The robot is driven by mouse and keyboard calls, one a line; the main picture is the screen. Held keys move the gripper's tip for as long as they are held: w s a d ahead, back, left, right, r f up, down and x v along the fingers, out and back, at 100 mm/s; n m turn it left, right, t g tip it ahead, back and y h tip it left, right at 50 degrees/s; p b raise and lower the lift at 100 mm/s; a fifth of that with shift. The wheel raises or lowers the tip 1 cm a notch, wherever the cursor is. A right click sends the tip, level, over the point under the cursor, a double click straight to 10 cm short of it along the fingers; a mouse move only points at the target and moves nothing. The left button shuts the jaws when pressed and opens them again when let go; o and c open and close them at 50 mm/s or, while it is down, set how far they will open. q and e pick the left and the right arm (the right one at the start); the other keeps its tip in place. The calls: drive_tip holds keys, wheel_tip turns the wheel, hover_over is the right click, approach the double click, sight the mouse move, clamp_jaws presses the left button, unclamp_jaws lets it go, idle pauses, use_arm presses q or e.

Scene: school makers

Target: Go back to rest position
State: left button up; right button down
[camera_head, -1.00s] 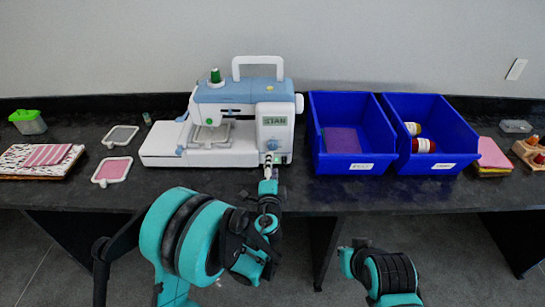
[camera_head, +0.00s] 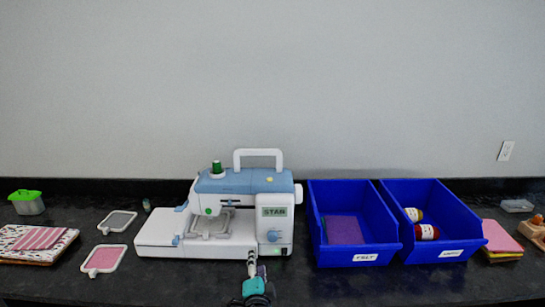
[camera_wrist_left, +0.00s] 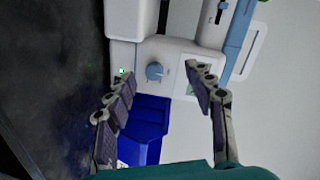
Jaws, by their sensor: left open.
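My left gripper (camera_head: 252,262) is at the bottom middle of the head view, in front of the right end of the white and blue sewing machine (camera_head: 243,181). In the left wrist view its two fingers (camera_wrist_left: 165,98) stand wide apart with nothing between them. Whether the fingertips touch the machine cannot be told. A small green light shows low on the machine's front. My right gripper is in neither view.
A blue felt bin (camera_head: 362,248) holds purple felt. A second blue bin (camera_head: 445,243) holds spools. Embroidery hoops (camera_head: 103,260), folded fabric (camera_head: 38,240) and a green-lidded box (camera_head: 27,203) lie left. Felt sheets (camera_head: 502,239) lie right. The dark table (camera_head: 200,285) has clear room in front.

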use_arm(q)
drive_tip(key=s+a+r+n+g+y, duration=0.2)
drive_tip(key=s+a+n+g, duration=0.3)
drive_tip(key=s+a+n, duration=0.6)
drive_tip(key=s+a+f+n+g+h, duration=0.1)
drive_tip(key=s+g, duration=0.1)
drive_tip(key=s, duration=0.6)
drive_tip(key=s+a+f+n+g+h, duration=0.1)
drive_tip(key=s+f+g, duration=0.1)
drive_tip(key=s, duration=0.6)
drive_tip(key=shift+s+n+h, duration=0.3)
drive_tip(key=shift+h, duration=0.1)
